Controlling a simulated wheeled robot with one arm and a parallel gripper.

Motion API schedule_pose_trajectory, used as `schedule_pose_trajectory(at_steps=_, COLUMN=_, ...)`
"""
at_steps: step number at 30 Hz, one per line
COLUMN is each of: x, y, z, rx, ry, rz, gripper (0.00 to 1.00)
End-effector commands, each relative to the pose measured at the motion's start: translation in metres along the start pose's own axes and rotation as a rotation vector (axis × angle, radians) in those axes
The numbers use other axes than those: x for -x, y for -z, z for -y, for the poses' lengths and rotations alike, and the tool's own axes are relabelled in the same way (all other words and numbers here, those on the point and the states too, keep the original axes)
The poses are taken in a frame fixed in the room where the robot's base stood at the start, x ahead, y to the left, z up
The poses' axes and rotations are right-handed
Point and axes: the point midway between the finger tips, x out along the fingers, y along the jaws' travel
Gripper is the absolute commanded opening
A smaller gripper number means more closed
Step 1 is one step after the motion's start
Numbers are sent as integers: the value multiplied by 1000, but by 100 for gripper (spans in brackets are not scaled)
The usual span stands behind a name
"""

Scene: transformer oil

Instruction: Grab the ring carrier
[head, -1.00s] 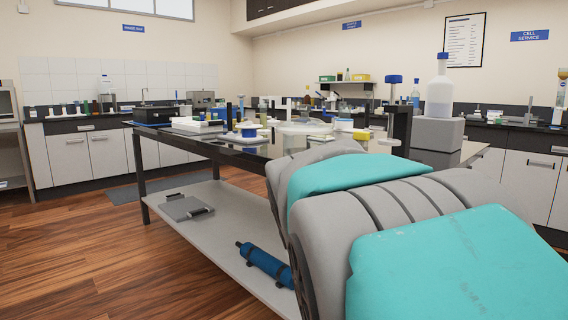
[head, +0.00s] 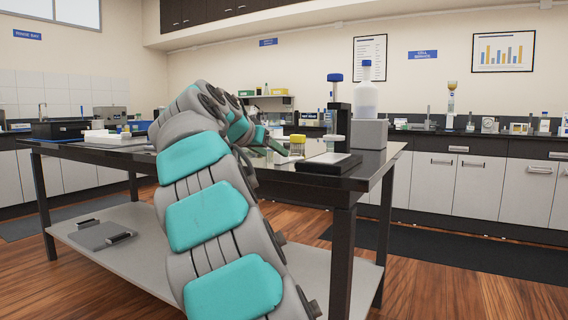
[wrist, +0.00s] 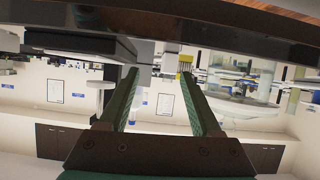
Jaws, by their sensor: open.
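My gripper (head: 276,144) reaches over the near edge of the dark table, low above its top. In the wrist view, which is upside down, its two green fingers (wrist: 158,76) stand well apart with nothing held. A small yellow-topped item (head: 298,140) stands just beyond the fingers; it also shows near one fingertip in the wrist view (wrist: 184,62). I cannot tell for sure whether this is the ring carrier. A glass dish (wrist: 243,105) shows beside the fingers in the wrist view. My arm hides part of the tabletop in the head view.
A black stand (head: 328,165) holding a blue-capped tube (head: 334,78) stands close to the right of my gripper. The table (head: 345,188) has a lower shelf (head: 110,252). Floor is free at right.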

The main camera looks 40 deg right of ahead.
Motion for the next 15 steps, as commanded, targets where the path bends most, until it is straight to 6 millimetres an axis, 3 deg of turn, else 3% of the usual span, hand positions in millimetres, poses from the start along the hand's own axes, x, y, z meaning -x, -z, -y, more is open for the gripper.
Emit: schedule_pose_trajectory(at_steps=15, x=-34, y=11, z=8, rx=-46, ry=2, rz=-40, gripper=65)
